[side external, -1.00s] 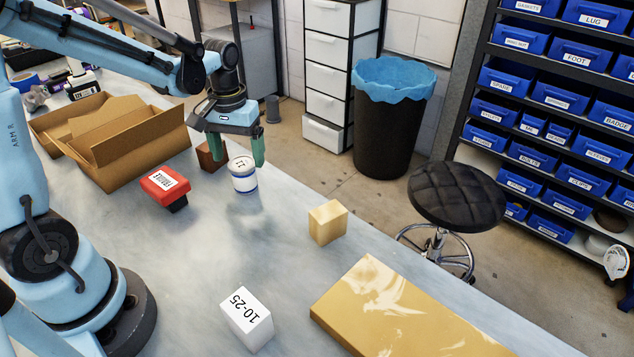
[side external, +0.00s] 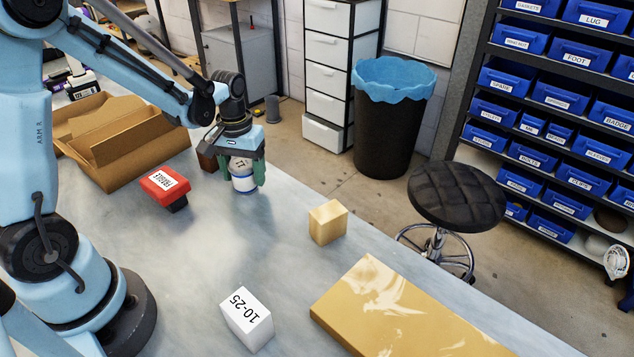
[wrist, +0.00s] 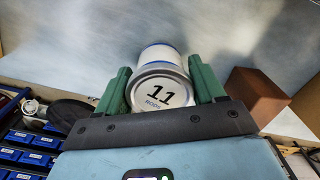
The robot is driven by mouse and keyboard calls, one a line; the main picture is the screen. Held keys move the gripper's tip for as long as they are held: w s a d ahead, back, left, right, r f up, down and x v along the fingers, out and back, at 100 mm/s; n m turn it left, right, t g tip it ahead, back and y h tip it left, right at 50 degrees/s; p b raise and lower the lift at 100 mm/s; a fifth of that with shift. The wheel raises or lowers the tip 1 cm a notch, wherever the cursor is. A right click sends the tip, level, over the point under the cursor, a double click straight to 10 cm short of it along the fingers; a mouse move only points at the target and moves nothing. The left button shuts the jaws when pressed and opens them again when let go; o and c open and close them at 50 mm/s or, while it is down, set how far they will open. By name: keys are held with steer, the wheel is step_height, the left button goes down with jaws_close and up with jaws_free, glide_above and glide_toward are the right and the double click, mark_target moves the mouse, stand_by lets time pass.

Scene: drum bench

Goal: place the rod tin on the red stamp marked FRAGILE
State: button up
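The rod tin is a white can with blue bands and an "11 RODS" lid; it stands upright on the bench in the side view (side external: 243,184) and the wrist view (wrist: 160,93). My gripper (side external: 243,176) is down around it, one green finger on each side. In the wrist view my gripper (wrist: 160,78) has its fingers close against the tin's sides; whether they press on it I cannot tell. The red stamp marked FRAGILE (side external: 165,182) stands to the left of the tin, label up, on a dark base. Its top is bare.
A brown block (side external: 207,161) stands close beside my gripper; the wrist view shows it too (wrist: 257,95). An open cardboard box (side external: 120,140) lies behind the stamp. A tan block (side external: 328,222), a white "10-25" block (side external: 246,320) and a gold board (side external: 385,310) lie nearer. The bench between is clear.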

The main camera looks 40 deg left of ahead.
steer(key=c, duration=0.8)
steer(key=shift+o, duration=0.2)
steer(key=shift+r, duration=0.15)
